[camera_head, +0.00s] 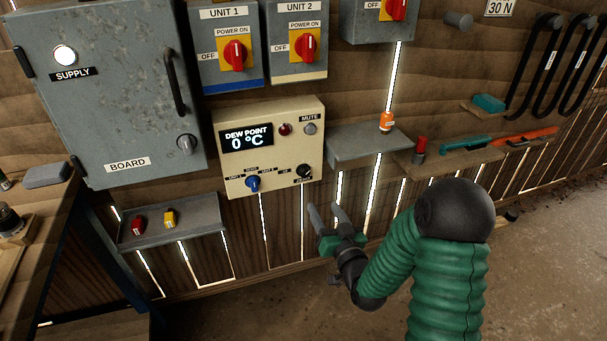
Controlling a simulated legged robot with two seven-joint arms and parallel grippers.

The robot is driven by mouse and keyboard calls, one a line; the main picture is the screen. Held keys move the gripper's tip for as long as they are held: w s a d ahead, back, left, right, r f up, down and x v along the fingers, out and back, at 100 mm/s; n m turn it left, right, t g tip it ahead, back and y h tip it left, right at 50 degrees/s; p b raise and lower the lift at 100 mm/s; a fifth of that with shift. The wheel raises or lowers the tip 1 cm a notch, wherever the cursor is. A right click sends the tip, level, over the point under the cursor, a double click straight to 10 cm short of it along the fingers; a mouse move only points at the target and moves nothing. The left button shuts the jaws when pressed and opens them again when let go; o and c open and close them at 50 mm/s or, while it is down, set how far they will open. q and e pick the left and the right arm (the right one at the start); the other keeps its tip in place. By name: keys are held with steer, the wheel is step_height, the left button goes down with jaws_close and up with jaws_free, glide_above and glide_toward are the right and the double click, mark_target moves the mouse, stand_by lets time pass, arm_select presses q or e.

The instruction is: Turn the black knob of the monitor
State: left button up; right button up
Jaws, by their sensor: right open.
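The monitor is a cream box (275,113) on the wooden wall, with a lit display reading "DEW POINT 0 °C" (246,138). Its black knob (304,172) is at the lower right of its face. A blue knob (253,183) is at the lower left, and a red light and a grey MUTE button (310,129) are above. My right gripper (324,214) is open and empty, below and slightly right of the black knob, apart from it. Its two fingers point up toward the monitor. My left gripper is not in view.
A grey shelf (358,157) with an orange item (386,121) juts out right of the monitor. A lower left shelf (190,222) holds red and yellow pieces. The grey BOARD cabinet (110,120) is left; two UNIT switches (236,54) are above.

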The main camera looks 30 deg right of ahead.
mark_target(305, 176)
steer(key=x, duration=0.4)
steer(key=b+x, duration=0.1)
steer(key=x, duration=0.4)
steer(key=b+x, duration=0.1)
steer(key=x, duration=0.3)
steer(key=shift+w+f, duration=0.25)
steer(key=shift+w, duration=0.15)
steer(key=shift+w+d+r, duration=0.1)
steer(key=shift+w, duration=0.2)
jaws_close()
steer(key=shift+b, duration=0.3)
